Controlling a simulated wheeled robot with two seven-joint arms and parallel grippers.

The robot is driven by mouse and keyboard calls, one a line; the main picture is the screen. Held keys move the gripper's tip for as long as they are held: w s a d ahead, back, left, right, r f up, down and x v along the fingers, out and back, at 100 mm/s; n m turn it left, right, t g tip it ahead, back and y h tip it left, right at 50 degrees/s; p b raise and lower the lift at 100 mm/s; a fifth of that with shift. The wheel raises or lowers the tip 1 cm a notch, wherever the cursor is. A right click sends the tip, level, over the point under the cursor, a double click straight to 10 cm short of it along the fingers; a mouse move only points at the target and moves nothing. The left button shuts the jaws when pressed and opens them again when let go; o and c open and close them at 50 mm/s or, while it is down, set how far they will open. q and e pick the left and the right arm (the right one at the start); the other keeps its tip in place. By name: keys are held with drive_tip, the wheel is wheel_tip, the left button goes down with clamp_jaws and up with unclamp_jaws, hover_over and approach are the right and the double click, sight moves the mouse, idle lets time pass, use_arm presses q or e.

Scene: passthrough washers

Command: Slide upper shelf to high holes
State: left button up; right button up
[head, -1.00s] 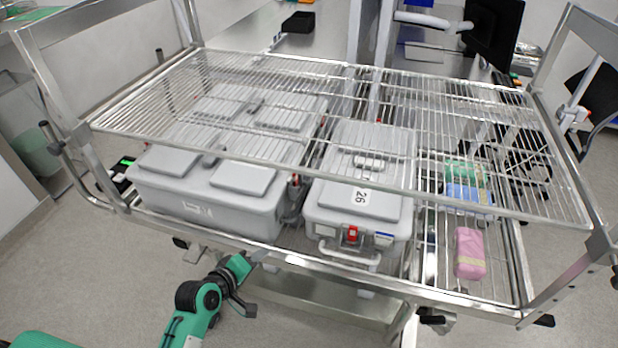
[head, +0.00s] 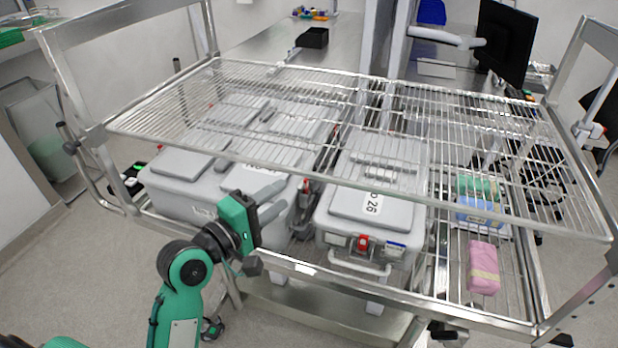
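The upper shelf (head: 330,165) is a wire rack with a metal rim. It spans the cart above the grey boxes, between the left end frame (head: 85,120) and the right end frame (head: 590,280). My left gripper (head: 280,196) is in front of the left grey box, below the shelf's front rim and apart from it. Its grey fingers blend with the box behind, so I cannot tell whether they are open or shut. They hold nothing that I can see. My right gripper is out of view. The holes on the left posts are hard to make out.
Below the shelf stand a left grey box (head: 175,195) and a right grey box (head: 345,225) marked 26. A pink pack (head: 484,268) and a blue pack (head: 478,211) lie on the lower rack at right. A monitor (head: 503,42) stands behind. Floor is clear at front left.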

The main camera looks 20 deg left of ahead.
sight(306, 177)
use_arm(q)
drive_tip(key=p+x, duration=0.1)
drive_tip(key=x, duration=0.7)
drive_tip(key=shift+w+r+p, duration=0.1)
drive_tip(key=shift+r+p, duration=0.1)
drive_tip(key=shift+p, duration=0.2)
drive_tip(key=shift+w+d+f, duration=0.1)
drive_tip(key=shift+w+d, duration=0.25)
drive_tip(key=shift+w, duration=0.3)
drive_tip(key=shift+c, duration=0.5)
clamp_jaws()
